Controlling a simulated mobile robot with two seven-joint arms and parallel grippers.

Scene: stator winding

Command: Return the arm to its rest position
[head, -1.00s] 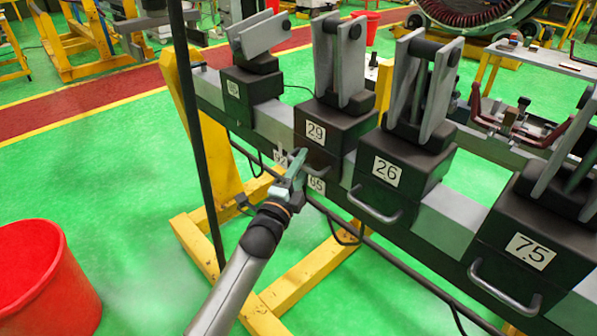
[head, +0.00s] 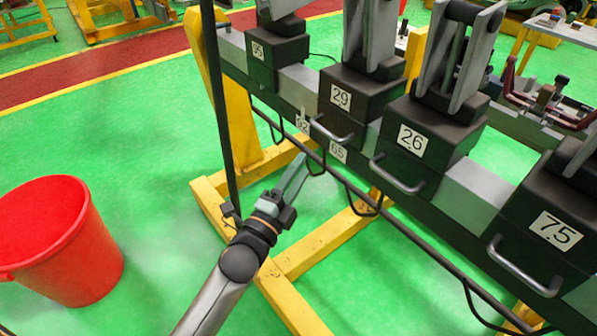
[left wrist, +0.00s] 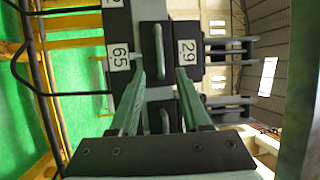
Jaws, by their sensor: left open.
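My left arm (head: 215,298) reaches in from the bottom of the head view. My left gripper (head: 299,168) is below and in front of the winding machine's beam, apart from it and holding nothing I can see. In the left wrist view the two fingers of the left gripper (left wrist: 160,80) stand apart, with a block handle (left wrist: 154,50) beyond them. The block labelled 29 (head: 362,98) and the label 65 (head: 338,153) are just above the gripper in the head view. My right gripper is not in view.
Blocks labelled 26 (head: 423,140) and 75 (head: 550,225) sit along the beam to the right. A yellow stand (head: 320,248) is beneath. A red bucket (head: 65,245) stands at left. A black pole (head: 213,110) and hanging cables are close to the arm. Green floor is clear between bucket and stand.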

